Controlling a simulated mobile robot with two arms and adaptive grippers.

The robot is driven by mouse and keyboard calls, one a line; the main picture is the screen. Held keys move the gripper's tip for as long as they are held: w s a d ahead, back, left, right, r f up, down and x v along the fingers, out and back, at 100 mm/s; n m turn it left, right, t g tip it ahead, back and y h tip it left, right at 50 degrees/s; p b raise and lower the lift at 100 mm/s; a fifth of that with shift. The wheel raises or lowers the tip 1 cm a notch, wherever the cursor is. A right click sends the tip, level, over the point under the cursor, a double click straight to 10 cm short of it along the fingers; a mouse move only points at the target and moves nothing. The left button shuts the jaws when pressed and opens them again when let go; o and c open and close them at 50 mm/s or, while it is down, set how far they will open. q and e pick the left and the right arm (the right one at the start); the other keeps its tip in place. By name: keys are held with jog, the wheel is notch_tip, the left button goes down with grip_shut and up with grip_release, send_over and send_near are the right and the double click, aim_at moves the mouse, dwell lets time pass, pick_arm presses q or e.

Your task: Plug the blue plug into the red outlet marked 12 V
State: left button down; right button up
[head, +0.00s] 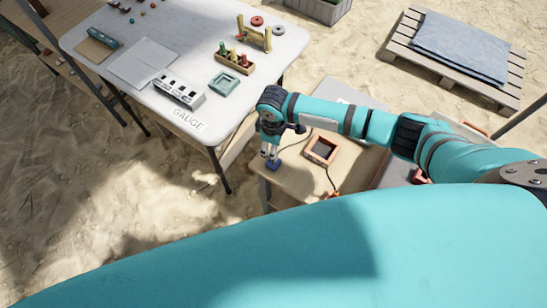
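My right arm comes in from the right, and its gripper (270,152) points down over the near left corner of the small wooden table. A small blue block, which looks like the blue plug (273,165), sits between its fingertips, and the fingers appear closed on it. I cannot tell whether the plug touches the tabletop. An orange-red framed box with a dark face (321,149) stands to the right of the gripper. A red item (421,177) is partly hidden under my arm. No 12 V marking is readable, so I cannot tell which is the outlet. My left gripper is out of view.
The small wooden table (290,187) is partly covered by my arm, and a dark cable (331,180) runs along it. A white table (225,45) with a gauge label, trays and coloured pegs stands behind left. A pallet (493,93) with a grey-blue cloth lies on sand.

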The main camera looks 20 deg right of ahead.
jog(key=f, duration=0.5)
jog(key=shift+s, duration=0.25)
jog(key=shift+c, duration=0.4)
grip_shut()
